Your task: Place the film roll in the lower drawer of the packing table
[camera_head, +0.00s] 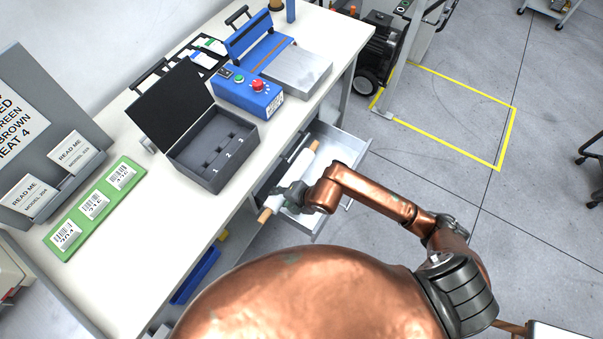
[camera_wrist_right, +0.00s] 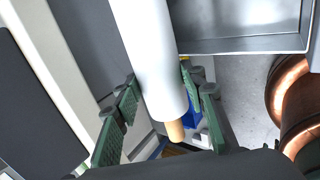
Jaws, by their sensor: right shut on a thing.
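The film roll is a white cylinder (camera_head: 299,168) with a wooden core showing at both ends. My right gripper (camera_head: 291,196) is shut around it near its lower end in the head view. In the right wrist view the roll (camera_wrist_right: 148,50) runs between the green finger pads of my right gripper (camera_wrist_right: 162,105). An open grey metal drawer (camera_head: 352,146) sticks out from under the packing table (camera_head: 140,268). The roll overlaps the drawer's left part in the head view; its height above the drawer floor is unclear. The drawer also shows in the right wrist view (camera_wrist_right: 240,46). My left gripper is out of view.
On the tabletop stand an open black case (camera_head: 212,150), a blue control box (camera_head: 247,93) and a green board with labels (camera_head: 95,207). A blue bin (camera_head: 196,275) sits under the table. The floor right of the drawer is open, with a yellow marked square (camera_head: 506,135).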

